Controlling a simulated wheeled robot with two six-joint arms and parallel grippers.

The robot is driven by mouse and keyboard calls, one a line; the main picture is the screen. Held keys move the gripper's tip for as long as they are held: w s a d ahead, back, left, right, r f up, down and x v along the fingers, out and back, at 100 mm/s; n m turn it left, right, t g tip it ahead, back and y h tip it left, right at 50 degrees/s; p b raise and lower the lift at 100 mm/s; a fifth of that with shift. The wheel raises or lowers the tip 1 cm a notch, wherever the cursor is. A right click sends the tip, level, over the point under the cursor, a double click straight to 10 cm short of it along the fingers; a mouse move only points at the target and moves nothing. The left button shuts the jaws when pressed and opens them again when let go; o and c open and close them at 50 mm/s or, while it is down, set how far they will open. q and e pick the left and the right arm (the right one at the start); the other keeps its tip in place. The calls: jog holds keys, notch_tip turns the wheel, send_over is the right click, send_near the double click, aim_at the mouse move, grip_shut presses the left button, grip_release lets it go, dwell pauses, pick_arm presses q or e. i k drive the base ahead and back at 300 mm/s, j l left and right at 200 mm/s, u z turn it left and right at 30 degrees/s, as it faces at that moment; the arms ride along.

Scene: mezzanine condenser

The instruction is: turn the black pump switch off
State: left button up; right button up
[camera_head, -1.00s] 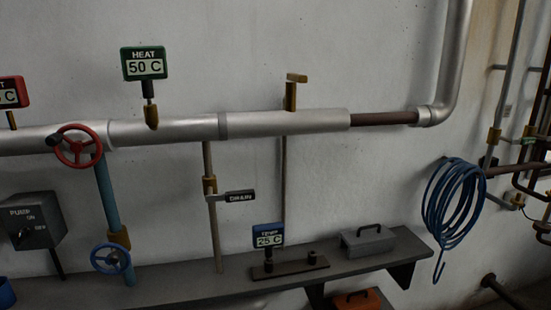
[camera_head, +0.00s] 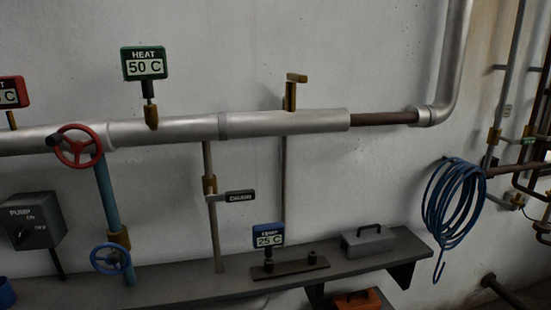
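The pump switch (camera_head: 33,221) is a dark grey box at the left, labelled PUMP, with ON and OFF marks on its face. It stands on a short post at the shelf's left part. A black knob (camera_head: 24,233) shows at the left of its face; its exact direction is too dark and small to tell. Neither of my grippers is in view.
A red handwheel (camera_head: 78,147) and a blue handwheel (camera_head: 110,259) sit right of the switch. A silver pipe (camera_head: 170,131) runs above. The grey shelf (camera_head: 190,276) carries a grey lidded box (camera_head: 368,241). A blue hose coil (camera_head: 452,205) hangs right.

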aim_at(25, 232)
jog(key=k+j+u, duration=0.1)
jog(key=u, duration=0.3)
jog(key=j+u, duration=0.2)
jog(key=u, duration=0.2)
jog(key=l+u, duration=0.2)
jog(key=u, duration=0.15)
jog(key=l+u, duration=0.15)
jog(key=u, duration=0.15)
